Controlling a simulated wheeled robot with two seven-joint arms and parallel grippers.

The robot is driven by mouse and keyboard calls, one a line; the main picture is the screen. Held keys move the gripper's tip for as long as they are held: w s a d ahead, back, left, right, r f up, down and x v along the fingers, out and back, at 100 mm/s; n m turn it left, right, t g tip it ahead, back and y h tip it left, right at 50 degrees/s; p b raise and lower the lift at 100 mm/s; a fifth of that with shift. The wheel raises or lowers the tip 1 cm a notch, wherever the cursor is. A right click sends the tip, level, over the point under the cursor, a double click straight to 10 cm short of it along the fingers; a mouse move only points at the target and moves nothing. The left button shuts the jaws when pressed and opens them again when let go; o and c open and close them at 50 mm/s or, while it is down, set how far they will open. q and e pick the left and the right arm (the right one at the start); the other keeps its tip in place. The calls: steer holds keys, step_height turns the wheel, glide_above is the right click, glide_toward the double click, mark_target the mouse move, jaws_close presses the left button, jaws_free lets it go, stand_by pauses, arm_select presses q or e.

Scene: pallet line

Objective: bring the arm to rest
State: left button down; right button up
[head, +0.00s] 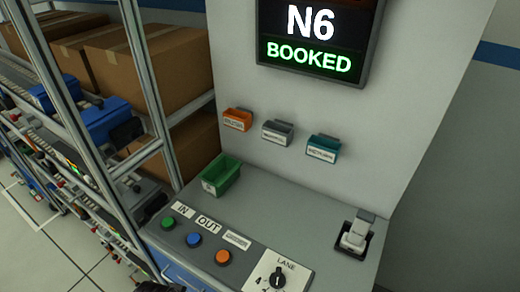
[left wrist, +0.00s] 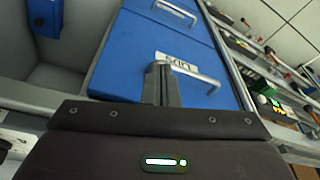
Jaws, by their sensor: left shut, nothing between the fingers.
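My left gripper (left wrist: 162,82) points out over blue drawer fronts (left wrist: 135,50) in the left wrist view. Its fingers are together with nothing between them. A metal handle (left wrist: 205,78) and a white label lie just beyond the fingertips; I cannot tell whether they touch. In the head view only a dark bit, perhaps of my left arm, shows at the bottom edge. My right gripper is in neither view.
A grey console (head: 305,215) carries green, blue and orange buttons, a lane knob (head: 277,280), a green bin (head: 221,175) and a white device (head: 356,232). A display (head: 310,40) reads "N6 BOOKED". A rack with cardboard boxes (head: 160,65) stands left.

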arm_select(q)
steer(key=s+f+g+b, duration=0.1)
steer(key=s+f, duration=0.2)
steer(key=f, duration=0.9)
steer(key=s+f+b, duration=0.1)
steer(key=s+f, duration=0.1)
steer(key=f, duration=1)
steer(key=s+a+f+b, duration=0.1)
steer(key=s+a+f, duration=0.1)
steer(key=s+f, duration=0.6)
steer(key=s+a+f+g+b, duration=0.1)
steer(key=s+a+f, duration=0.1)
steer(key=s+f, duration=0.7)
steer(key=shift+s+f, duration=0.25)
steer(key=shift+s, duration=0.5)
